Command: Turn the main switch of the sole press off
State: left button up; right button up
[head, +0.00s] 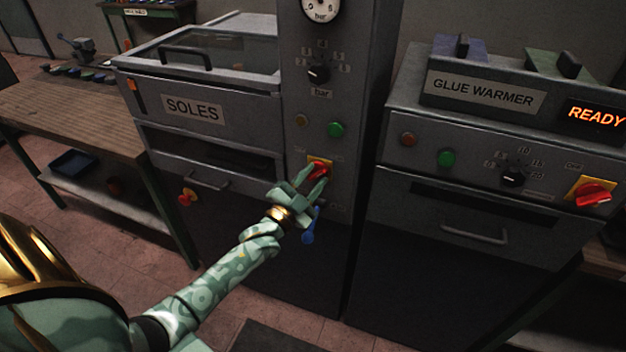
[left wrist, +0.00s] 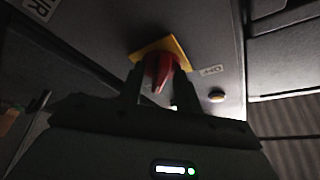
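The main switch of the sole press is a red rotary knob (head: 318,168) on a yellow plate, low on the press's grey control column. My left gripper (head: 311,182) is at this switch, its two fingers spread with the knob between their tips. In the left wrist view the red knob (left wrist: 158,73) stands between the two dark fingers, on its yellow plate (left wrist: 178,48). A label reading OFF (left wrist: 212,70) is to the right of it. Contact between fingers and knob is hard to tell. The fingers partly cover the knob. My right gripper is not in view.
A blue handle (head: 309,232) hangs just below my gripper. The glue warmer (head: 440,190) on the right has its own red switch (head: 593,194). A wooden bench (head: 85,115) stands left.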

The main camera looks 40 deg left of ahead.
pick_arm(q)
jog(key=shift+w, duration=0.1)
grip_shut()
jog(key=shift+n, duration=0.3)
jog(key=n+y, duration=0.1)
jog(key=n, duration=0.1)
jog(key=n+y, duration=0.1)
jog(key=n, duration=0.2)
jog(key=shift+d+f+t+y, duration=0.1)
jog(key=shift+d+t+y, duration=0.05)
jog(key=shift+t+y, duration=0.25)
jog(key=n+y, duration=0.1)
jog(key=n, duration=0.1)
jog(key=n+y, duration=0.1)
jog(key=n, duration=0.2)
jog(key=shift+d+y+p, duration=0.1)
jog(key=shift+y+p, duration=0.2)
jog(key=shift+p, duration=0.05)
jog(key=n+g+y+p, duration=0.1)
jog(key=n+y, duration=0.1)
jog(key=n, duration=0.3)
jog(key=n+g+y+p, duration=0.1)
jog(key=n+y, duration=0.1)
jog(key=n, duration=0.2)
jog(key=n+g+y+p, duration=0.1)
jog(key=n+y, duration=0.1)
jog(key=n, duration=0.3)
jog(key=shift+w+d+n+g+p, duration=0.1)
jog(key=shift+d+n+g+p, duration=0.2)
jog(key=shift+p, duration=0.1)
